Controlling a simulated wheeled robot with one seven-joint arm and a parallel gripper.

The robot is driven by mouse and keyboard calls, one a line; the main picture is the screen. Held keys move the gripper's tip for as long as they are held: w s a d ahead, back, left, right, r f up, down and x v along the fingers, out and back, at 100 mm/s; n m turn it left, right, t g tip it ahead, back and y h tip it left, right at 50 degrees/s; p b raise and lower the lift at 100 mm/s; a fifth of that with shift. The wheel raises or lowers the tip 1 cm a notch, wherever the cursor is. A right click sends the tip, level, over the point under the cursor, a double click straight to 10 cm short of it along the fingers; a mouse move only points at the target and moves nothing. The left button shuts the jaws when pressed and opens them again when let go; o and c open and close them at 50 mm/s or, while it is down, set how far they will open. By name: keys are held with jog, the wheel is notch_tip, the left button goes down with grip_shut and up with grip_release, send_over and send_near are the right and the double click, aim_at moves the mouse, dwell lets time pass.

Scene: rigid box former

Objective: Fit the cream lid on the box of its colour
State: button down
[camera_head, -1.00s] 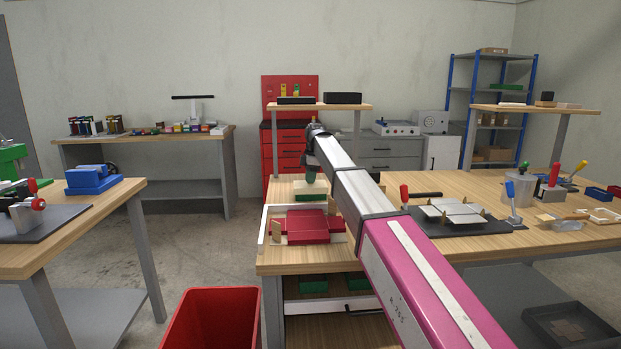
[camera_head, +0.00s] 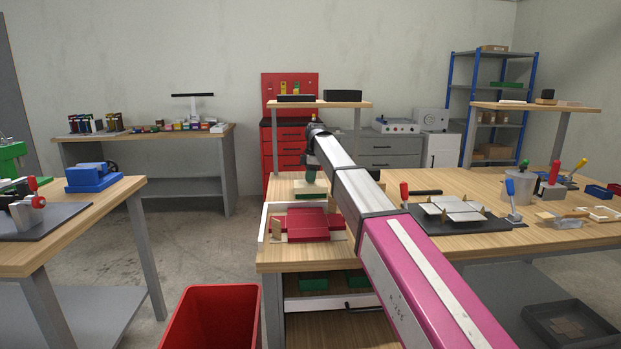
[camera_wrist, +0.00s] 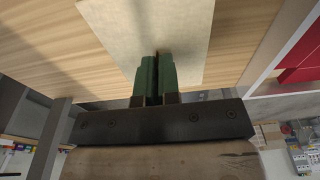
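My gripper (camera_wrist: 157,62) shows in the wrist view with its two green fingers close together, only a thin dark slit between them, and nothing plainly held. A flat cream rectangle (camera_wrist: 115,22) lies beyond the fingertips against the wood; I cannot tell whether it is the lid or a board. In the head view my gripper (camera_head: 311,177) is low over the table's left part, above a pale cream piece (camera_head: 283,189) and a dark green piece (camera_head: 310,196). A cream box cannot be made out for certain.
A red flat-sided piece (camera_head: 305,222) lies in a white-walled tray (camera_head: 264,228) in front of my gripper. Grey panels (camera_head: 450,210) lie on a dark mat to the right. A red bin (camera_head: 212,318) stands on the floor. A raised shelf (camera_head: 330,105) stands behind.

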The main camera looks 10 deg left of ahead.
jog(key=shift+f, duration=0.1)
jog(key=c, duration=1.3)
grip_release()
jog(key=shift+o, duration=0.2)
